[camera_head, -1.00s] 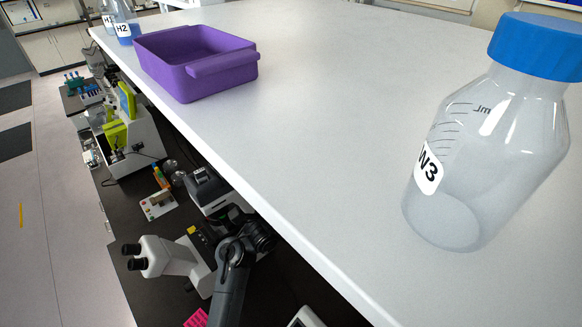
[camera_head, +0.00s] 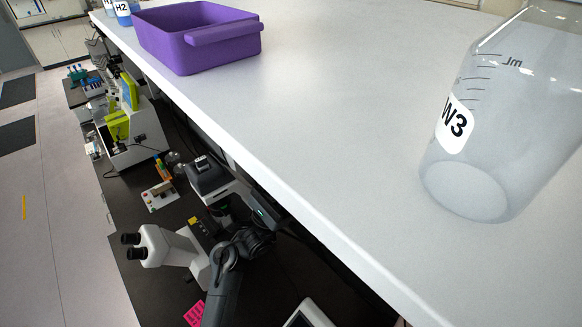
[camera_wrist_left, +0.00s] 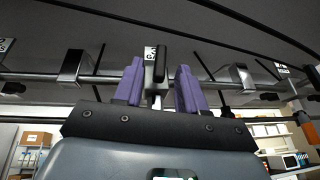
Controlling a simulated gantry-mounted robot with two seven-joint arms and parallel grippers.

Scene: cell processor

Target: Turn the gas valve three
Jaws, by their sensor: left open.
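In the left wrist view a valve with a black handle (camera_wrist_left: 161,62) sits on a metal pipe under a dark overhead surface. A small white label (camera_wrist_left: 150,53) beside it is too small to read surely. My left gripper (camera_wrist_left: 159,70) is open, with one purple finger on either side of this valve. I cannot tell whether either finger touches it. In the head view my left arm reaches up below the white shelf's front edge, and its fingers are hidden there. My right gripper is in neither view.
The white shelf (camera_head: 340,110) carries a purple bin (camera_head: 225,48) and a large bottle marked W3 (camera_head: 480,170). A microscope (camera_head: 165,250) stands on the dark bench below, close to my left arm.

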